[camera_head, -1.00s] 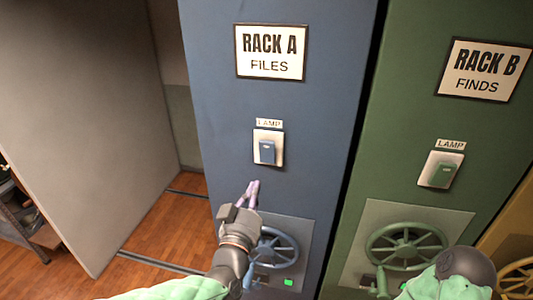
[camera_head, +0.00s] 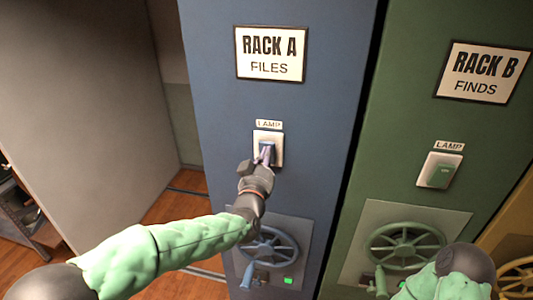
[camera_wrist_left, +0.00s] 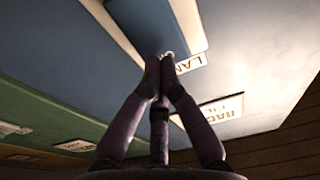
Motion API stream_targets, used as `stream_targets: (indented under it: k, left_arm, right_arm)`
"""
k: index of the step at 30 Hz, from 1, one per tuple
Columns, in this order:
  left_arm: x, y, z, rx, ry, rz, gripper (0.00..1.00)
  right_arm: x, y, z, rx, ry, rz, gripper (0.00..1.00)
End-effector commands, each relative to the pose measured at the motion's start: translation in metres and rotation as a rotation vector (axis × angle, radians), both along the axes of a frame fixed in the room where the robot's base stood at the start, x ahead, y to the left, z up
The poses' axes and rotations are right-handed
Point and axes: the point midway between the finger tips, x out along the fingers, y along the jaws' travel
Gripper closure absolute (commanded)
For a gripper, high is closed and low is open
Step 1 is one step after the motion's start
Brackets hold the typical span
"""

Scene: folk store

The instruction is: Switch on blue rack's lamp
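The blue rack (camera_head: 220,100) carries a "RACK A FILES" sign (camera_head: 270,53) and, below it, a lamp switch (camera_head: 267,137) with a white plate and a blue rocker under a LAMP label (camera_head: 268,124). My left gripper (camera_head: 265,153) is at the lower part of the switch, its fingertips over the rocker and hiding part of it. In the left wrist view the fingers (camera_wrist_left: 164,62) come together at the tips, at the blue rocker (camera_wrist_left: 165,22), with nothing seen between them. Whether they press it I cannot tell. My right gripper is out of view.
A green rack (camera_head: 400,120) stands to the right with its own lamp switch (camera_head: 440,170) and handwheel (camera_head: 405,246). The blue rack's handwheel (camera_head: 270,250) is below my left gripper. A grey panel (camera_head: 90,110) stands left of an open gap.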

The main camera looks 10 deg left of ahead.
Motion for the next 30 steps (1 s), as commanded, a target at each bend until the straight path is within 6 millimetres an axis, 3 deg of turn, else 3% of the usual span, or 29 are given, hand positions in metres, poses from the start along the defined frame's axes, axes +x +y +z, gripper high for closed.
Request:
stream_targets:
  k: [14,21,30]
  left_arm:
    - [0.003,0.000,0.001,0.000,0.006,0.000,1.00]
    - [0.011,0.000,0.010,0.003,0.084,0.002,1.00]
    - [0.011,0.001,0.004,0.003,0.078,0.001,1.00]
  right_arm:
    - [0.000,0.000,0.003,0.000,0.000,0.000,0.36]
    - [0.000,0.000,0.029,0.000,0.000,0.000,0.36]
    - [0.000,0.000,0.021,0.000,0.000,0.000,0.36]
